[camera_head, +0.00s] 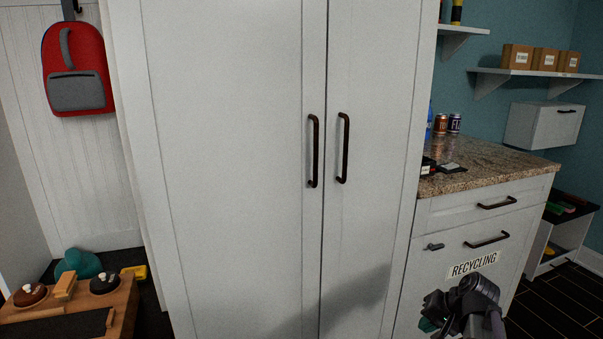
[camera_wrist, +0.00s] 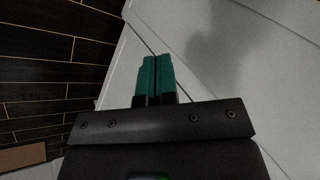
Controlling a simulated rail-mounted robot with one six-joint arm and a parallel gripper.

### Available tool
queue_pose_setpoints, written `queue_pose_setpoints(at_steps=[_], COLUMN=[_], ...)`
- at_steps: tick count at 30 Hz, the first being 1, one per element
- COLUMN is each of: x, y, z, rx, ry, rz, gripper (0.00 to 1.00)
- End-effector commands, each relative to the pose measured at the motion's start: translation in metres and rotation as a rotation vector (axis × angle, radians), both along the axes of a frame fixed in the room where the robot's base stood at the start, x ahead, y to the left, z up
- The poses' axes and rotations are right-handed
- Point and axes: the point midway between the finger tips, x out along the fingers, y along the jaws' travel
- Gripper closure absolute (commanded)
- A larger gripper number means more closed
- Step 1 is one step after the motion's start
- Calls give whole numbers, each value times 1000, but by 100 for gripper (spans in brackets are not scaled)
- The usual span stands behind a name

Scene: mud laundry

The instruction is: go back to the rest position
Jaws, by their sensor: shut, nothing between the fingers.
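My gripper (camera_wrist: 155,78) shows in the wrist view with its two teal fingers together and nothing between them. In the head view my arm's dark wrist is at the lower right, in front of the recycling cabinet, with a bit of a teal finger (camera_head: 427,325) at its left side. The fingers point toward a white cabinet face in the wrist view. I cannot tell how far they are from it.
A tall white cabinet (camera_head: 240,150) with two shut doors fills the middle. The recycling cabinet (camera_head: 440,264) under a granite counter (camera_head: 490,165) is at right. A wooden bench (camera_head: 122,305) stands at lower left. Dark floor (camera_head: 550,310) is clear at lower right.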

Motion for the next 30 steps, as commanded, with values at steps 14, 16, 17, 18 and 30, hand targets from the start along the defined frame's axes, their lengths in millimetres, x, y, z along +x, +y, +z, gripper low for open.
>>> queue_pose_setpoints(at_steps=[14, 16, 17, 18, 30], x=[-105, -105, -105, -105, -104], y=[158, 157, 157, 157, 157], z=[25, 50, 61, 76, 263], rx=[-470, -469, -469, -468, -468], ry=[247, 247, 247, 247, 245], rz=[481, 478, 478, 478, 476], gripper=[100, 100, 100, 100, 100])
